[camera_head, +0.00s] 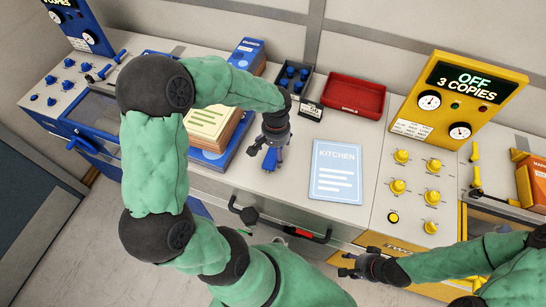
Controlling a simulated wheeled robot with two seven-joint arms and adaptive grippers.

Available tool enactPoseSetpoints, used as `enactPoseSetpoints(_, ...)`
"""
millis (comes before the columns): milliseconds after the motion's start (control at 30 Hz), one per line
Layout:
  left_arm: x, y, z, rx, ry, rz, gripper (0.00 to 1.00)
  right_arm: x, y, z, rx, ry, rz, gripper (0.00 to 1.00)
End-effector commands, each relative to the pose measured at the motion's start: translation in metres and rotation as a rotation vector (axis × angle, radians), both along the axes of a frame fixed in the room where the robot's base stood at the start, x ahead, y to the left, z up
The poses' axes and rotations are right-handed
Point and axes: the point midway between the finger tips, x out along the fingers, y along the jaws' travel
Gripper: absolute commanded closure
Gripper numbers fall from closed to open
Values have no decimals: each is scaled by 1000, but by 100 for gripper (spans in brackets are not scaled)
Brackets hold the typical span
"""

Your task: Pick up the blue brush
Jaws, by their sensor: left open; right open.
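My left gripper (269,146) reaches down over the white counter, between the stack of papers and the blue card. Its fingers are apart. A small blue object (271,160), which looks like the blue brush, shows at and below the fingers. The gripper hides most of it, so I cannot tell whether they touch. My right gripper (352,266) is open and empty, low in front of the counter, well away from the blue object.
A paper stack (213,120) on a blue tray lies left of my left gripper. A blue "KITCHEN" card (336,172) lies to its right. Behind are a dark tray with blue knobs (291,78) and a red tray (354,96). A yellow control panel (459,98) stands right.

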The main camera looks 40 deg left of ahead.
Motion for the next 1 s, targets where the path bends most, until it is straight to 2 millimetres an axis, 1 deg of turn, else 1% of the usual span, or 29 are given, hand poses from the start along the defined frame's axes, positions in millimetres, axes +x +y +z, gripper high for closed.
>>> enactPoseSetpoints(167, 0, 1, -11, 0, 0, -1, 9, 1, 0, -2, 0, -1, 0, 49)
enactPoseSetpoints(400, -3, 4, -44, 0, 1, -1, 9, 1, 0, -7, 0, -1, 0, 49)
enactPoseSetpoints(500, -3, 4, -53, 0, 0, 0, 9, 1, 0, -8, 0, -1, 0, 49)
enactPoseSetpoints(600, -2, 4, -56, 0, -2, -1, 9, 1, 0, -8, 0, -1, 0, 49)
enactPoseSetpoints(800, -2, 4, -56, 0, -2, -1, 9, 1, 0, -8, 0, -1, 0, 49)
enactPoseSetpoints(867, -2, 4, -56, 0, -2, -1, 26, 1, 0, -8, 0, -1, 0, 49)
enactPoseSetpoints(900, -2, 4, -56, 0, -2, -1, 37, 1, 0, -8, 0, -1, 0, 49)
enactPoseSetpoints(967, -2, 4, -56, 0, -2, -1, 54, 1, 0, -8, 0, -1, 0, 49)
enactPoseSetpoints(1000, -2, 4, -56, 0, -2, -1, 66, 1, 0, -8, 0, -1, 0, 49)
